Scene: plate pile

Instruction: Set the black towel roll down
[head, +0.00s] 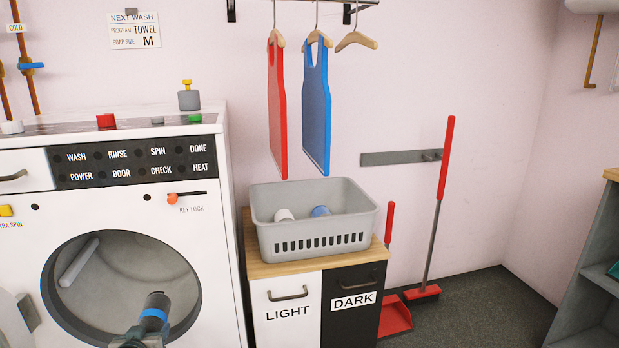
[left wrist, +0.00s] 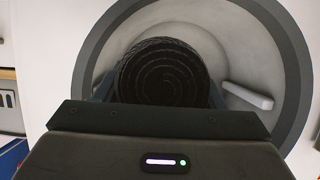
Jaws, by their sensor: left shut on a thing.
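The black towel roll (left wrist: 168,78) shows its spiral end in the left wrist view, between the fingers of my left gripper (left wrist: 160,105), which is shut on it. Behind the roll is the round opening of the washing machine, with the pale drum inside. In the head view my left gripper (head: 155,304) is low in front of the drum opening (head: 54,248). A dark shape shows at its end there, and I cannot tell how much of it is the roll. How deep the roll reaches into the drum is unclear. My right gripper is not in view.
The washing machine (head: 190,215) has a pale drum fin (head: 79,262) inside. To its right, a grey basket (head: 313,240) with a white and a blue item stands on the LIGHT and DARK cabinet (head: 337,275). Aprons hang above; a broom (head: 445,170) leans right.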

